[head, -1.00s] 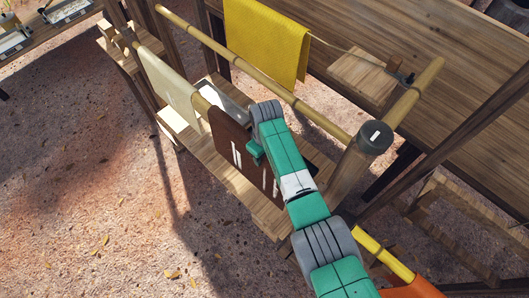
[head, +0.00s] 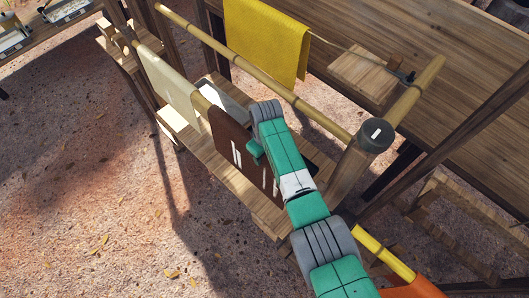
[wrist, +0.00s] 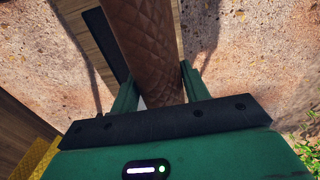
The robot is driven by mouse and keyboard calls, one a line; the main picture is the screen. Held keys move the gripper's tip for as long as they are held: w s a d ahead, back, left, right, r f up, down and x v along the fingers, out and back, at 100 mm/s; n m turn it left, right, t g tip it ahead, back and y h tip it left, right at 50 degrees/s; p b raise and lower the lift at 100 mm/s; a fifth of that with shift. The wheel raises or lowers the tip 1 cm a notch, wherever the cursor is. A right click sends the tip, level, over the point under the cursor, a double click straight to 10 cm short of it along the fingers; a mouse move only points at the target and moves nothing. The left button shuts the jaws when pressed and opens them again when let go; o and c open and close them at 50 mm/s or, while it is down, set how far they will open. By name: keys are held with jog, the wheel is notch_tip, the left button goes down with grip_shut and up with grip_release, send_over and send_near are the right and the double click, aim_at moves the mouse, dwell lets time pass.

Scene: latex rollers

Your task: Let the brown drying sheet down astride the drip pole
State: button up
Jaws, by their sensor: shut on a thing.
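The brown drying sheet (head: 228,148) hangs on the near side of the rack, its top edge level with the near bamboo pole (head: 201,104). The pole runs up to the sheet's left edge; beyond that the sheet and my arm hide it. I cannot tell whether the sheet's weight rests on the pole. My gripper (head: 255,150) is shut on the sheet. In the wrist view the quilted brown sheet (wrist: 150,45) runs between the two green fingers of my gripper (wrist: 157,88).
A cream sheet (head: 168,85) hangs on the same pole, left of the brown one. A dark-capped post (head: 375,135) stands right of my wrist. A wooden shelf (head: 245,190) lies below.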

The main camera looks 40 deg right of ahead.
jog(key=o, duration=1.3)
jog(key=shift+c, duration=0.2)
notch_tip(320, 180, up, 8)
jog(key=shift+s+f+p, duration=0.1)
jog(key=shift+p, duration=0.85)
